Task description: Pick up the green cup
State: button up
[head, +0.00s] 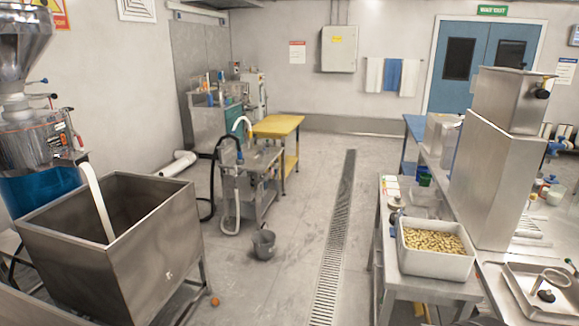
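A small green object (425,179), which looks like the green cup, stands at the back of the steel table on the right. It is small in the head view, and its shape is hard to make out. A blue item sits right behind it, and a pale container stands in front of it. My gripper does not show in the head view, so its distance from the cup cannot be told.
A white tub of beans (436,266) stands at the table's near end, beside a tall steel machine (492,180). A large steel bin (150,255) fills the left. The aisle along the drain grate (335,240) is clear.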

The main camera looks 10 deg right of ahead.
aim_at(425, 179)
jog(key=i+j, duration=0.1)
jog(key=i, duration=0.35)
jog(key=i+j, duration=0.15)
jog(key=i, duration=0.3)
jog(key=i+j+z, duration=0.1)
jog(key=i, duration=0.4)
jog(key=i+j, duration=0.15)
jog(key=i, duration=0.3)
jog(key=i+j, duration=0.15)
jog(key=i, duration=0.3)
jog(key=i+l+z, duration=0.15)
jog(key=i+z, duration=0.2)
jog(key=z, duration=0.15)
jog(key=i+z, duration=0.45)
jog(key=i+j+z, duration=0.1)
jog(key=i+z, duration=0.15)
jog(key=z, duration=0.25)
jog(key=i+j+z, duration=0.25)
jog(key=z, duration=0.25)
jog(key=i+j+z, duration=0.3)
jog(key=z, duration=0.2)
jog(key=i+j+z, duration=0.65)
jog(key=i+j, duration=0.2)
